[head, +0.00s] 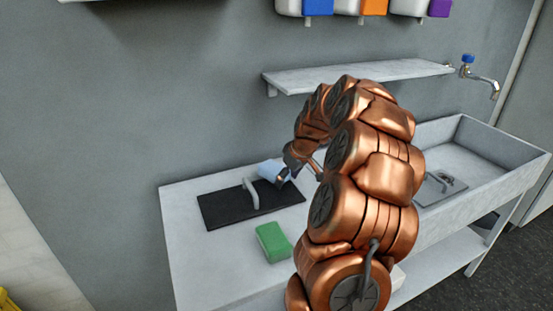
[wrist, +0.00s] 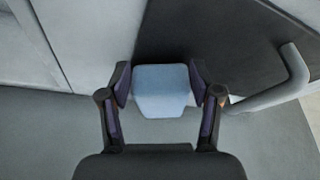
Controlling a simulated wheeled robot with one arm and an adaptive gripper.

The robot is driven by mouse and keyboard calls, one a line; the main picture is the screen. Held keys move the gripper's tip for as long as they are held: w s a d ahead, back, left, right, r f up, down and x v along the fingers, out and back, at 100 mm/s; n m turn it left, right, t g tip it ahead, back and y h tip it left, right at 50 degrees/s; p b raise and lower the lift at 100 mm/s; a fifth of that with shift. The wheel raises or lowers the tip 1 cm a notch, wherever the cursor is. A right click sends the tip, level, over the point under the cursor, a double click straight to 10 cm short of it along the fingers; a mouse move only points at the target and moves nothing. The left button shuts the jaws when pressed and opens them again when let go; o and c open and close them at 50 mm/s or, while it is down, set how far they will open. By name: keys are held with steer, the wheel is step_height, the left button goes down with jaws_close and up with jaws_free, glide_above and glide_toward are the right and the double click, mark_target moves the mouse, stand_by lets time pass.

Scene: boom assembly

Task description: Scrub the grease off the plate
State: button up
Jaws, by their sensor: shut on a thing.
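A dark flat plate (head: 225,208) with a pale upright handle (head: 251,193) lies on the white counter; part of it is hidden behind my arm. The plate (wrist: 220,40) and its handle (wrist: 285,85) also show in the wrist view. My gripper (head: 284,178) is at the plate's back right part. It is shut on a light blue block (head: 269,169), which shows between both fingers in the wrist view (wrist: 162,90). I cannot tell whether the block touches the plate. No grease is clearly visible on the plate.
A green sponge (head: 273,242) lies on the counter in front of the plate. A sink basin (head: 505,147) with a grey handled piece (head: 441,188) is on the right, under a tap (head: 482,78). A wall shelf (head: 360,74) hangs above; coloured dispensers (head: 318,8) are higher up.

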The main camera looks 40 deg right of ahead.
steer(key=shift+w+v, duration=0.2)
steer(key=shift+v, duration=0.8)
steer(key=shift+w+r, duration=0.1)
steer(key=shift+r, duration=0.7)
steer(key=shift+a+r, duration=0.1)
steer(key=shift+r, duration=1.9)
